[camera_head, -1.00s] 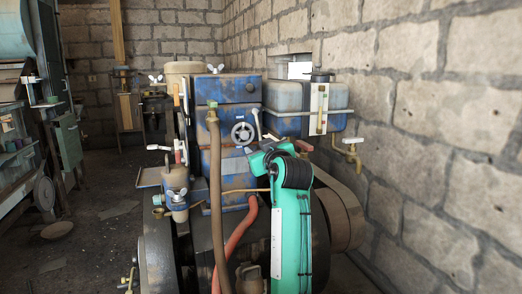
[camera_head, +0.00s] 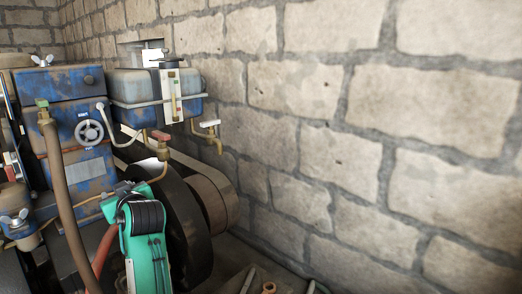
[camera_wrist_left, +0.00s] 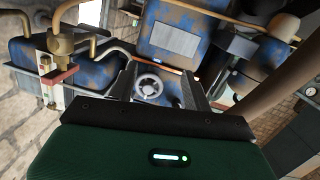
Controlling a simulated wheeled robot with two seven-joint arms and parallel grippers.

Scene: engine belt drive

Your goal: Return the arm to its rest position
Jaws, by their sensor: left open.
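My left arm, teal with a black ribbed joint (camera_head: 141,217), stands in front of the engine in the head view. In the left wrist view my left gripper (camera_wrist_left: 158,74) is open, with two dark fingers apart and nothing between them. The handwheel (camera_wrist_left: 149,87) shows beyond the fingers; I see no contact. The same handwheel (camera_head: 89,131) is on the blue, rusty engine (camera_head: 72,88) in the head view. In that view the gripper's fingers cannot be made out. My right gripper is in neither view.
A blue-grey tank (camera_head: 140,87) with a sight gauge sits right of the engine. A red-handled tap (camera_head: 161,142) and a brass tap (camera_head: 213,138) are nearby. A brown hose (camera_head: 66,185) hangs in front. A stone wall (camera_head: 370,130) fills the right side.

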